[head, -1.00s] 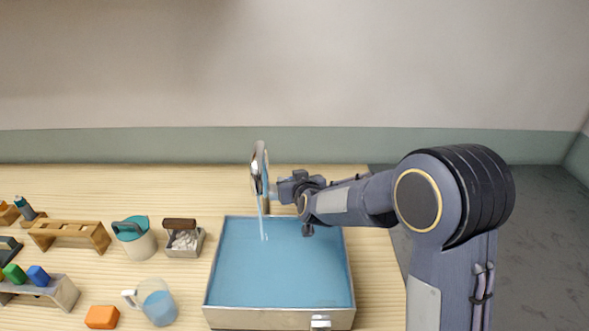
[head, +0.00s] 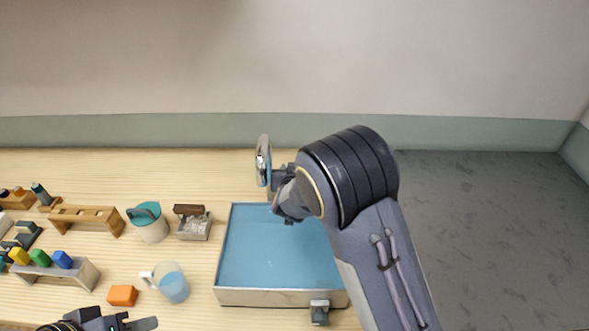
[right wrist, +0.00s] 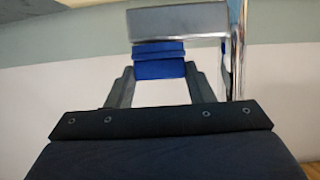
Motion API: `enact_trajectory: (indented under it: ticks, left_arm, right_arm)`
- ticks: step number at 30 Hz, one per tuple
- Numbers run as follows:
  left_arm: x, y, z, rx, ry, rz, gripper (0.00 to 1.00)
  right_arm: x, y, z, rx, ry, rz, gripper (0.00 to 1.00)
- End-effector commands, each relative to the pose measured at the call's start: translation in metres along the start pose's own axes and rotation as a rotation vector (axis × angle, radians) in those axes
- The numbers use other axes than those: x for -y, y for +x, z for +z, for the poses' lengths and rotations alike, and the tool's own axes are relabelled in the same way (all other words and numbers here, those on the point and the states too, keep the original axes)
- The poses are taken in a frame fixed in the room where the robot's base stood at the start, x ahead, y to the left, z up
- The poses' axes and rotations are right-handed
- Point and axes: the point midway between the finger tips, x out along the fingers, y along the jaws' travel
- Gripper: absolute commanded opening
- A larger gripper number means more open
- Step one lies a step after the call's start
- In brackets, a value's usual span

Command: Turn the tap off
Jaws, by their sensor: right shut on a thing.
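The chrome tap (head: 263,158) stands at the back edge of the sink (head: 280,298). No water stream shows below its spout. My right gripper (head: 278,180) is at the tap's right side in the head view, partly hidden by my own wrist. In the right wrist view its fingers (right wrist: 160,74) are shut on the blue tap handle (right wrist: 160,67), just under the chrome body (right wrist: 180,22). A chrome pipe (right wrist: 238,50) rises beside it. My left gripper (head: 130,322) shows only partly at the bottom left edge; its jaw opening is unclear.
Left of the sink are a jug (head: 172,287) with pale blue contents, an orange block (head: 122,296), a teal-lidded pot (head: 148,222) and a small box (head: 195,226). Wooden racks (head: 87,217) stand farther left. Clear table lies behind them.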

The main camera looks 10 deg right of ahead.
Motion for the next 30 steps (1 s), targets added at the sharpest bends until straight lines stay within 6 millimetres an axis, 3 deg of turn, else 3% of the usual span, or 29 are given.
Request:
enact_trajectory:
  ticks: [2, 3, 8, 19, 30]
  left_arm:
    - [0.000, 0.000, 0.000, 0.000, 0.000, 0.000, 0.36]
    - [0.000, 0.000, 0.000, 0.000, 0.000, 0.000, 0.36]
    - [0.000, 0.000, 0.000, 0.000, 0.000, 0.000, 0.36]
    - [0.001, 0.002, 0.001, 0.000, 0.000, 0.000, 0.36]
    - [0.004, 0.009, 0.004, 0.000, 0.000, 0.000, 0.36]
  right_arm:
    - [-0.001, 0.000, 0.002, 0.003, 0.002, 0.001, 0.25]
    - [-0.001, 0.000, 0.002, 0.004, 0.002, 0.001, 0.49]
    - [-0.001, 0.000, 0.002, 0.003, 0.001, 0.000, 0.70]
    - [0.001, -0.007, 0.001, 0.001, 0.001, -0.003, 0.70]
    - [0.001, -0.066, 0.001, 0.002, 0.002, -0.002, 0.70]
